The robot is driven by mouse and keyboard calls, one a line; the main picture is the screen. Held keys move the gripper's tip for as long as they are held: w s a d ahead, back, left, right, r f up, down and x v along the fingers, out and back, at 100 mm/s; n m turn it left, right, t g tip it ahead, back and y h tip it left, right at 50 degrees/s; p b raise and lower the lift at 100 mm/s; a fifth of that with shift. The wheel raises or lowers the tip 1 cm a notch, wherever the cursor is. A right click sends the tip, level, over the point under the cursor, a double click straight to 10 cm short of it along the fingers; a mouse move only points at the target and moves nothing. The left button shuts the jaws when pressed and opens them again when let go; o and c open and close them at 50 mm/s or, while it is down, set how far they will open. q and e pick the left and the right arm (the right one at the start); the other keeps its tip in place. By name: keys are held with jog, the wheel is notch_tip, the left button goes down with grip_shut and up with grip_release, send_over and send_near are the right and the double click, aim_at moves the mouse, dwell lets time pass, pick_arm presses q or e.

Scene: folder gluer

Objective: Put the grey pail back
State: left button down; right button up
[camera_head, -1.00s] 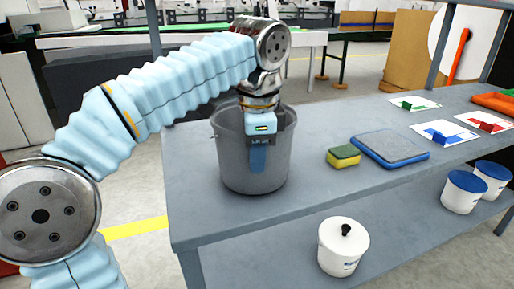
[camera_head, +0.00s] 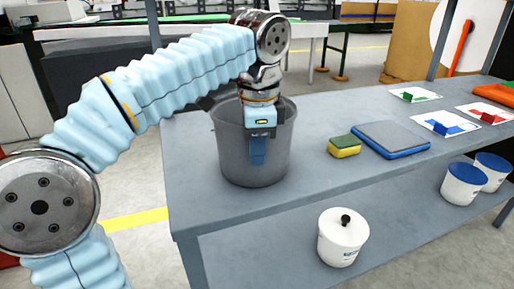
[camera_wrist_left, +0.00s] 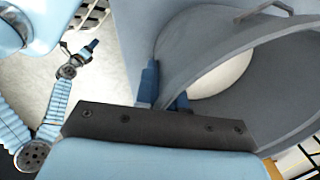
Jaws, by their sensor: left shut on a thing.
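The grey pail (camera_head: 243,160) stands upright at the near left end of the grey table's top. My left gripper (camera_head: 258,150) reaches down over the pail's near rim, shut on its wall with a blue finger outside. In the left wrist view the pail's rim and open mouth (camera_wrist_left: 290,75) fill the right side, and the blue fingers of the left gripper (camera_wrist_left: 163,95) are at its wall. The pail looks empty in that view. My right gripper does not show in the head view.
On the table top (camera_head: 310,185) are a yellow-green sponge (camera_head: 344,147), a blue-edged grey pad (camera_head: 391,138) and cards with coloured pieces (camera_head: 445,124). The lower shelf (camera_head: 285,240) holds a white tub with a black knob (camera_head: 342,238) and blue-lidded tubs (camera_head: 463,184).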

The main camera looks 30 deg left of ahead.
pick_arm(q)
jog(key=c, duration=1.2)
grip_release()
